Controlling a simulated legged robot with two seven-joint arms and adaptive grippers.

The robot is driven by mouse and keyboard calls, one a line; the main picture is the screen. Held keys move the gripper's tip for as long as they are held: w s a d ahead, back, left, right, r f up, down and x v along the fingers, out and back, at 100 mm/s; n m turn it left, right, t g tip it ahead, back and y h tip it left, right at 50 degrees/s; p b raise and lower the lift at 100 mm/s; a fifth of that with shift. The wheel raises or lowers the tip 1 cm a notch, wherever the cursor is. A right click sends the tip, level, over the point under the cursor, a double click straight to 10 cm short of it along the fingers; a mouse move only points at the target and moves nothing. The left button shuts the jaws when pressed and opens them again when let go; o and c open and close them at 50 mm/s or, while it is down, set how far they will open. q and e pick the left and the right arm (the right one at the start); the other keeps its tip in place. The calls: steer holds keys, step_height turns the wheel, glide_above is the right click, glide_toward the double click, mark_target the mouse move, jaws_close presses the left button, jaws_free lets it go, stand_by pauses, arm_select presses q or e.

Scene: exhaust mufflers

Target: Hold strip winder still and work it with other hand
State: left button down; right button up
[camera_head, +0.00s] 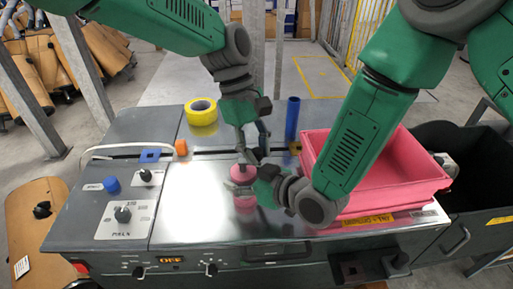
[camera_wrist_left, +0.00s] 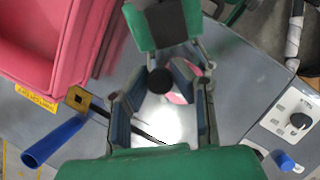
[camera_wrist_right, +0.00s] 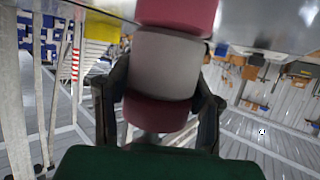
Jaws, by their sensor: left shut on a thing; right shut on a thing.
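The strip winder (camera_head: 243,173) is a small round pink piece with a pale middle, low over the shiny metal tabletop. In the right wrist view its pale grey body (camera_wrist_right: 165,62) with pink ends stands between the fingers of my right gripper (camera_wrist_right: 157,105), which is shut on it. My left gripper (camera_head: 250,150) reaches down from above, shut on the winder's upper part. In the left wrist view a round black knob (camera_wrist_left: 160,80) and a bit of pink (camera_wrist_left: 178,98) show between its fingers (camera_wrist_left: 162,112). The exact contact is partly hidden.
A pink bin (camera_head: 400,180) stands right of the grippers, close to my right arm. A knob panel (camera_head: 125,218) is at the left. The front metal top is clear.

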arm_select(q)
steer(key=shift+s+m, duration=0.25)
steer(key=shift+m, duration=0.65)
steer(key=c, duration=1.4)
jaws_free()
steer(key=v, duration=1.2)
steer(key=shift+w+d, duration=0.25)
